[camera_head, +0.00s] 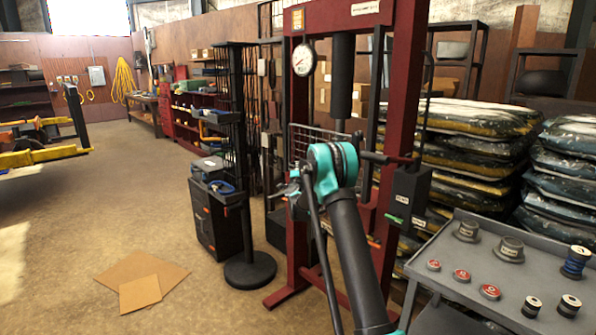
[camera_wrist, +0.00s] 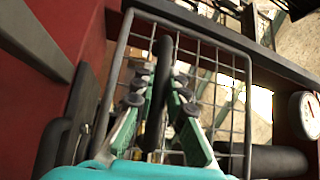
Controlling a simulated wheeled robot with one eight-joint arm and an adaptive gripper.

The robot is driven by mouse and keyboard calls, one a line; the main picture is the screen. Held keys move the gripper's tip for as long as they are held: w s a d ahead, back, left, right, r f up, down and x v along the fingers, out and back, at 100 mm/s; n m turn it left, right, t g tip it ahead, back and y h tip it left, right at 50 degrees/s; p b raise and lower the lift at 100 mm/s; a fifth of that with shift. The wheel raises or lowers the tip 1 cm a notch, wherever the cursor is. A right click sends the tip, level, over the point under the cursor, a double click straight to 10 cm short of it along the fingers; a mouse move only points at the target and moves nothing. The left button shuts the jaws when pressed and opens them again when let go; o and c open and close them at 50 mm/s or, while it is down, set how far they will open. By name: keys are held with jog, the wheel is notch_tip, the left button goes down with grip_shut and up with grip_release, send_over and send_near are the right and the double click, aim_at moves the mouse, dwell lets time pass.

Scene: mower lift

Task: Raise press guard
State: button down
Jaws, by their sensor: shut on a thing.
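A black upright handle (camera_wrist: 155,112) stands in front of the mesh. My gripper (camera_wrist: 160,88) has its green fingers on both sides of this handle and is shut on it. In the head view my arm hides most of the gripper and the handle. The guard's lower part is also largely hidden there.
A pressure gauge (camera_head: 303,60) sits on the press frame. A dark control box (camera_head: 409,193) hangs at its right. A grey cart (camera_head: 470,275) with spools and weights stands at the right, near stacked bags (camera_head: 480,140). Cardboard sheets (camera_head: 140,278) lie on the otherwise open floor at left.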

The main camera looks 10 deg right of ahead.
notch_tip(320, 180, up, 22)
jog(key=shift+r, duration=0.2)
jog(key=c, duration=1.5)
grip_release()
jog(key=shift+c, duration=0.2)
jog(key=s+a+f, duration=0.1)
jog(key=s, duration=1)
jog(key=shift+s+a+f, duration=0.35)
jog(key=shift+s+a, duration=0.05)
jog(key=shift+s, duration=0.1)
